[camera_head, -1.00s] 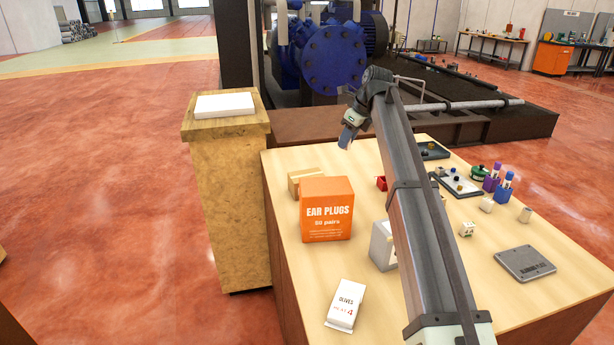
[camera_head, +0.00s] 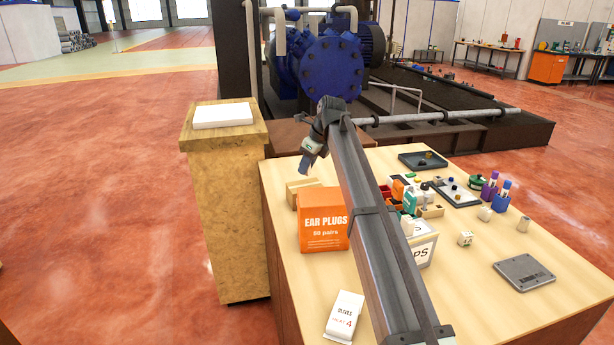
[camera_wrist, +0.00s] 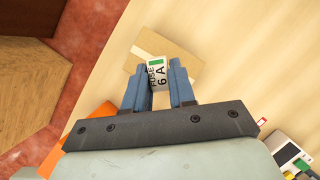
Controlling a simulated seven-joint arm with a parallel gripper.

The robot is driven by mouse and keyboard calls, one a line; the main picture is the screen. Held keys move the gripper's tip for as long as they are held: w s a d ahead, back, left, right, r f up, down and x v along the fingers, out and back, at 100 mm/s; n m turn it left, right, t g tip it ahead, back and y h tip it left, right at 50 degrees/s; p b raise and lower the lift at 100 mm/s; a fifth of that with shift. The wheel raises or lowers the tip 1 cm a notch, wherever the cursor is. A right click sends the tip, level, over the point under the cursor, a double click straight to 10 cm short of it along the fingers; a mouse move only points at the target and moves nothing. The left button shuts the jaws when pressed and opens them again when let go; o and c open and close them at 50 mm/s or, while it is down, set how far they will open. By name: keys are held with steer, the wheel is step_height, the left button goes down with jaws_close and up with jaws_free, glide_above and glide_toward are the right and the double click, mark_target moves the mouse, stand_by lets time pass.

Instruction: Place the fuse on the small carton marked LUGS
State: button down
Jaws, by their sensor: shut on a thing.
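My gripper (camera_head: 308,158) is shut on the fuse, a small white block with a green band and "FUSE 6 A" printing, seen between the blue fingers in the wrist view (camera_wrist: 156,74). A small brown carton (camera_head: 296,193) stands behind the orange box; no LUGS marking is readable on it. In the wrist view the carton (camera_wrist: 184,62) lies beyond the fingertips, and the fuse overlaps it in the picture. The gap between fuse and carton cannot be judged. In the head view the gripper appears above the carton, and the fuse is not clearly visible.
The orange EAR PLUGS box (camera_head: 323,222) stands in front of the carton. An OLIVES pack (camera_head: 344,316), a white box ending in "PS" (camera_head: 424,252), a grey plate (camera_head: 523,272) and trays share the table. A pedestal with a white slab (camera_head: 223,115) stands left.

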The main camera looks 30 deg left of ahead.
mark_target(310, 169)
steer(key=shift+f, duration=1.85)
steer(key=shift+f, duration=0.1)
steer(key=c, duration=0.9)
jaws_free()
steer(key=shift+c, duration=0.2)
steer(key=v, duration=1.2)
